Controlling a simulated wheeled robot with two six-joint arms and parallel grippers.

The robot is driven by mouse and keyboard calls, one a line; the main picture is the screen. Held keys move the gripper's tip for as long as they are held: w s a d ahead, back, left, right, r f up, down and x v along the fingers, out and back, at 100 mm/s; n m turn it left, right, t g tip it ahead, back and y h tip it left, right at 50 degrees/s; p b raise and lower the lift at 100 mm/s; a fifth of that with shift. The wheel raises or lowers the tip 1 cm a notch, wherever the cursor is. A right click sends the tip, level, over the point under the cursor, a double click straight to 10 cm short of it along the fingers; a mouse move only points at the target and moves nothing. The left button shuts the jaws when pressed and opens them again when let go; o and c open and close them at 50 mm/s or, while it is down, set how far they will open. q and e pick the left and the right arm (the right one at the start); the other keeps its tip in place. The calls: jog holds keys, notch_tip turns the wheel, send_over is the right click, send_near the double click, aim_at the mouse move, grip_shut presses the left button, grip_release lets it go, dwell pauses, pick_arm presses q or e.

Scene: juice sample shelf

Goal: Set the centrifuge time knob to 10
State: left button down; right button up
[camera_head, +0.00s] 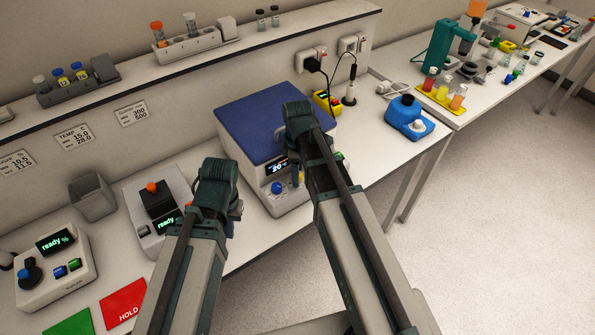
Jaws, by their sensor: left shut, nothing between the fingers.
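The centrifuge (250,112) is a white box with a blue lid, which is shut. Its dark front display (276,168) shows a number that looks like 20. A blue knob (277,187) sits on the front panel below the display. My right gripper (293,135) is over the right part of the centrifuge, and its arm hides the right part of the front panel. Its fingers are too hidden to tell their state. My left gripper (232,208) is shut and empty, left of the centrifuge's front, apart from the blue knob.
A device with an orange-topped black block (157,199) and a "ready" display stands left of my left gripper. A grey bin (92,197), another "ready" device (55,265) and a red HOLD card (122,303) are further left.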

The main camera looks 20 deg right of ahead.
pick_arm(q)
jog(key=shift+r, duration=0.1)
pick_arm(e)
jog(key=shift+r, duration=0.1)
pick_arm(q)
notch_tip(320, 180, up, 14)
jog(key=p, duration=1.3)
jog(key=shift+f+p, duration=0.2)
jog(key=shift+p, duration=0.2)
pick_arm(e)
notch_tip(320, 180, up, 14)
jog(key=shift+f, duration=0.2)
pick_arm(q)
notch_tip(320, 180, down, 16)
jog(key=b, duration=1.6)
pick_arm(e)
jog(key=s+a+f+m, duration=0.3)
jog(key=s+f, duration=0.2)
jog(key=s+a+f+m, duration=0.3)
jog(key=s+a+f, duration=0.1)
jog(key=s+f, duration=0.1)
jog(key=s+a+f+m+h, duration=0.1)
jog(key=s+a+f+m, duration=0.2)
jog(key=f, duration=0.3)
jog(key=shift+s+a, duration=0.2)
jog(key=shift+s, duration=0.7)
jog(key=shift+r, duration=0.1)
